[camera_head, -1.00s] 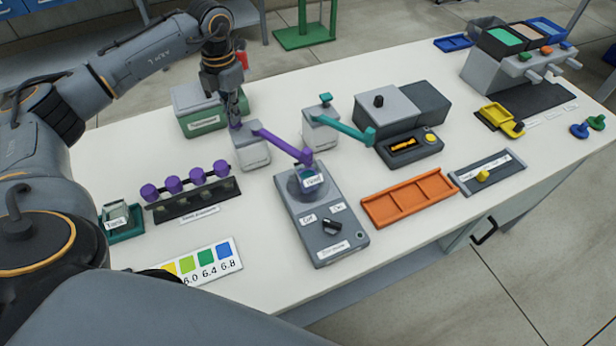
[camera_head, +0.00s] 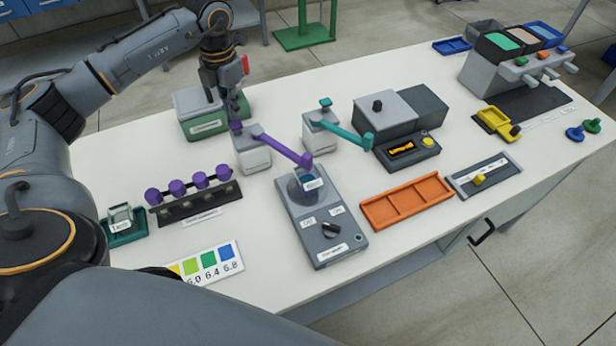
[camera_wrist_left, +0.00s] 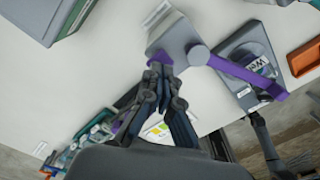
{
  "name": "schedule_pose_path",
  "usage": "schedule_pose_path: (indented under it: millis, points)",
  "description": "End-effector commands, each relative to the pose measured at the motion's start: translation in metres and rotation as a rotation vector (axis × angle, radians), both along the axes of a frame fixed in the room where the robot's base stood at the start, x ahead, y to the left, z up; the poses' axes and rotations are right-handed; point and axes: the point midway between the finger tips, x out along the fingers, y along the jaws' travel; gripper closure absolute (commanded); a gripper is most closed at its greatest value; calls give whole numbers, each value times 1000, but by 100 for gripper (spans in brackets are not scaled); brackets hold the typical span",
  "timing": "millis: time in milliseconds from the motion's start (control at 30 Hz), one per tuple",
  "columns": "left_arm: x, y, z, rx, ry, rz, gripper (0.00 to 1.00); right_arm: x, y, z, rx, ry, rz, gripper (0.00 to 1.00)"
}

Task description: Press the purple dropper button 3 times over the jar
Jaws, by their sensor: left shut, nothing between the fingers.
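The purple dropper (camera_head: 252,155) is a pale box with a purple arm (camera_head: 285,151) reaching right. The arm's tip is over the jar (camera_head: 306,187), a small labelled vessel on a grey stirrer plate. The purple dropper button (camera_head: 236,127) is at the box's left top, mostly hidden by my left gripper (camera_head: 236,118). That gripper points down, shut and empty, with its fingertips at the button. In the left wrist view the fingertips (camera_wrist_left: 159,72) overlap the purple button (camera_wrist_left: 160,59); I cannot tell whether it is pressed.
A teal-armed dropper (camera_head: 321,130) stands right of the purple one, its arm pointing right. A green-and-grey box (camera_head: 208,118) stands just behind my left gripper. A rack of purple-capped vials (camera_head: 195,204) is in front. Bare table lies around the pH colour card (camera_head: 208,265).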

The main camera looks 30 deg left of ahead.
Motion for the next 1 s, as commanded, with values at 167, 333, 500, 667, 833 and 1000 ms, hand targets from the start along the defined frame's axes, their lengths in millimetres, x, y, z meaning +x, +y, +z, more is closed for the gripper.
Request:
schedule_pose_path:
  millis: [167,333,500,667,833,1000]
  points:
    - [0,0,0,0,0,0,100,0,0,-1,0,0,0,58]
    - [0,0,-1,0,0,0,100,0,0,-1,0,0,0,58]
    - [0,0,-1,0,0,0,100,0,-1,-1,-1,0,1,58]
    - [0,0,-4,0,0,0,100,0,-2,-3,-2,0,1,58]
    - [0,0,-10,0,0,0,100,0,-2,-7,-2,1,1,58]
    - [0,0,-16,0,0,0,100,0,-2,-11,-2,1,1,58]
